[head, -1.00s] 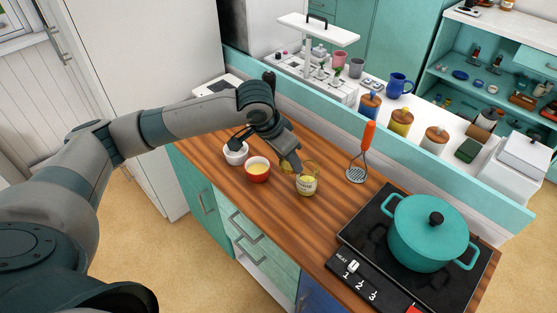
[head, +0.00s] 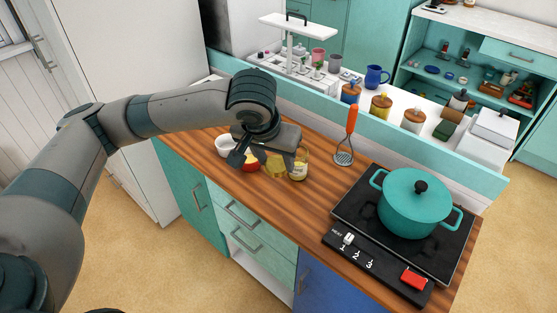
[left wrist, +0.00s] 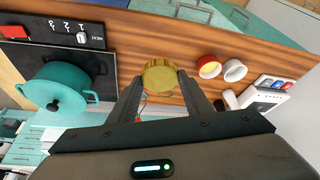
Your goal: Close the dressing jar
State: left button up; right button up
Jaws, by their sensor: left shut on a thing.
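The dressing jar (head: 299,166) stands upright on the wooden counter, a clear jar with pale yellow contents and a label. Its top is partly behind my gripper, and I cannot make it out in the left wrist view. My left gripper (head: 272,162) is shut on a round gold lid (head: 276,168), just left of the jar in the head view. In the left wrist view the lid (left wrist: 160,76) sits between the two fingertips (left wrist: 160,82). I cannot tell whether lid and jar touch. My right gripper is not in view.
A red bowl (head: 250,167) and a white bowl (head: 225,147) stand left of the lid. A masher with an orange handle (head: 351,120) stands right of the jar. A teal pot (head: 418,205) sits on the black stove (head: 350,215). A low wall (head: 400,130) runs behind the counter.

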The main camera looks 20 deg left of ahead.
aim_at(301, 172)
jog(key=j+z, duration=0.3)
jog(key=j, duration=0.8)
jog(key=j+z, duration=0.35)
jog(key=j, duration=0.75)
